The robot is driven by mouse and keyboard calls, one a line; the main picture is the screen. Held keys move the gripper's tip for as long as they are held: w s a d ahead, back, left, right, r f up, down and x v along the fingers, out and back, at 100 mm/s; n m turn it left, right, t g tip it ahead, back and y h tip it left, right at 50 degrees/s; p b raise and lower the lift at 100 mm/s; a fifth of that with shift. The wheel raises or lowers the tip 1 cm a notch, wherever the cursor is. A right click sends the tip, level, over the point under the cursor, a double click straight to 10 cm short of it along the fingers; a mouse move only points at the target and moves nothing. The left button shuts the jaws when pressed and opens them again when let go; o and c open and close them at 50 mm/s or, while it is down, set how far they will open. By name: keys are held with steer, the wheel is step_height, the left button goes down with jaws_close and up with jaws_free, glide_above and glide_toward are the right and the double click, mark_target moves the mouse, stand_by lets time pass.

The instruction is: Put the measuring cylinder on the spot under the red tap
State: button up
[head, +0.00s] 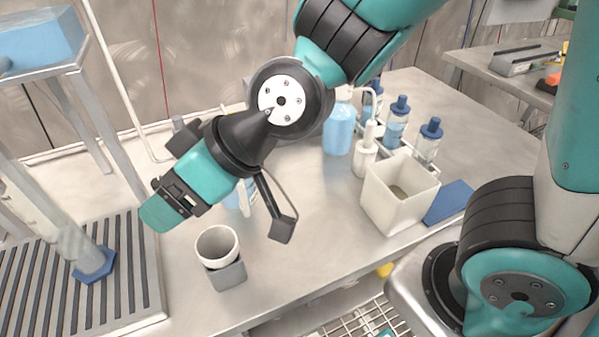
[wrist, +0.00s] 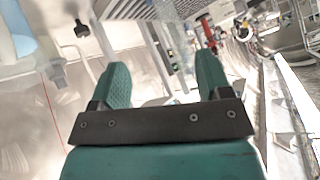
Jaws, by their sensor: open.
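The measuring cylinder (head: 75,238), a clear tube with a blue six-sided base, stands on the slatted drain grid at the left of the head view. Its upper part runs out of the picture at the left edge. My gripper (head: 158,212) hangs to the right of the cylinder, above the grid's right edge, apart from it. In the wrist view my gripper (wrist: 164,78) shows two teal fingers spread apart with nothing held between them. A small red part (wrist: 208,30) lies beyond the right finger; I cannot tell if it is the red tap. The spot is not identifiable.
A square white container (head: 402,198), a wash bottle (head: 366,150) and blue-capped bottles (head: 397,118) stand to the right. A metal stand with a blue block (head: 40,40) rises at the upper left.

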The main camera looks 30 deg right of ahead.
steer(key=s+d+r+m+g+h, duration=0.2)
steer(key=s+d+g+h, duration=0.2)
steer(key=d, duration=0.9)
steer(key=s+h, duration=0.1)
steer(key=s, duration=0.2)
steer(key=shift+s+r, duration=0.2)
steer(key=shift+r, duration=0.15)
